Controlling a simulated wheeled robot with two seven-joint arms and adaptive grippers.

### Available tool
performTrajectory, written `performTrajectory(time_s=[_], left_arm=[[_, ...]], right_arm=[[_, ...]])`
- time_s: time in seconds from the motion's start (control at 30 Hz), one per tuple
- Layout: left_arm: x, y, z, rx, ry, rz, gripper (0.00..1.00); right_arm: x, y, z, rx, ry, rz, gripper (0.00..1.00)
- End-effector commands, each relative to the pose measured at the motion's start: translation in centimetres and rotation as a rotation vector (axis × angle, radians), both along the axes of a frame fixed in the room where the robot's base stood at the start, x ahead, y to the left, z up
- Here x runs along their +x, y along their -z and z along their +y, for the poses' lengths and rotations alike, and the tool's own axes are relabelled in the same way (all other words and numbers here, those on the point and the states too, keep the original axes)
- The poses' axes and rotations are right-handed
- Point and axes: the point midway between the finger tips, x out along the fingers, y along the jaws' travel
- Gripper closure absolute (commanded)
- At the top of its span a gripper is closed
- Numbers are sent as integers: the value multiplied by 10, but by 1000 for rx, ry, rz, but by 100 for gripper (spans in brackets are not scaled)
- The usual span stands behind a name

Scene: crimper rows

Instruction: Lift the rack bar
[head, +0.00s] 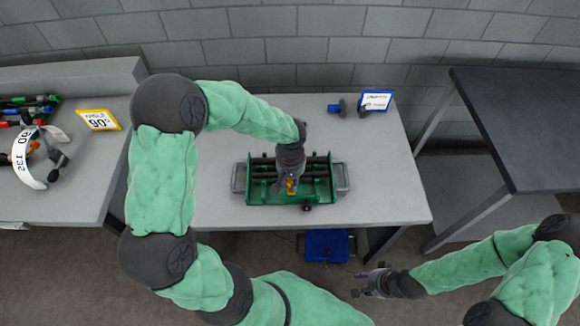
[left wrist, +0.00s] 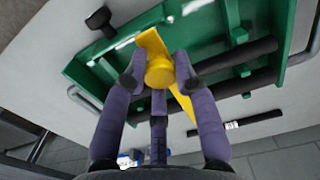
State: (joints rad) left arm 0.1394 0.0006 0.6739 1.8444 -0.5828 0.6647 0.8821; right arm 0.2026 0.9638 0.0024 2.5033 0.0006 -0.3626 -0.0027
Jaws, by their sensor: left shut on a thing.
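A green tray (head: 268,198) with a grey handle at each end sits on the middle table. Dark round bars (head: 318,168) lie lengthwise in it. A yellow bar with a round knob (head: 291,187) shows at the tray, crossing the dark bars in the left wrist view (left wrist: 160,70). I take it for the rack bar. My left gripper (head: 290,180) reaches down over the tray. Its fingers (left wrist: 165,78) are shut on the yellow knob from its sides. Whether the bar touches the tray is unclear. My right gripper (head: 368,281) is open and empty, in front of the table.
A blue-framed sign (head: 376,99) and a small blue and dark part (head: 336,108) stand at the table's back right. A left counter (head: 90,165) holds a yellow-framed sign (head: 99,119) and a white angle gauge. A blue box (head: 326,244) sits below the table.

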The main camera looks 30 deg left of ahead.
Motion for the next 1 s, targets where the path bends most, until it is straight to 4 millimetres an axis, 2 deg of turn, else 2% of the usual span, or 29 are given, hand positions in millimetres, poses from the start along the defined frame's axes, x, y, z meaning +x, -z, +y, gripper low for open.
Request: performTrajectory(time_s=[0.1,1.0], left_arm=[[6,-11,3,1,-1,-10,87],[26,-59,15,1,-1,-12,87]], right_arm=[[0,-7,0,0,0,0,60],[0,-42,0,0,0,0,60]])
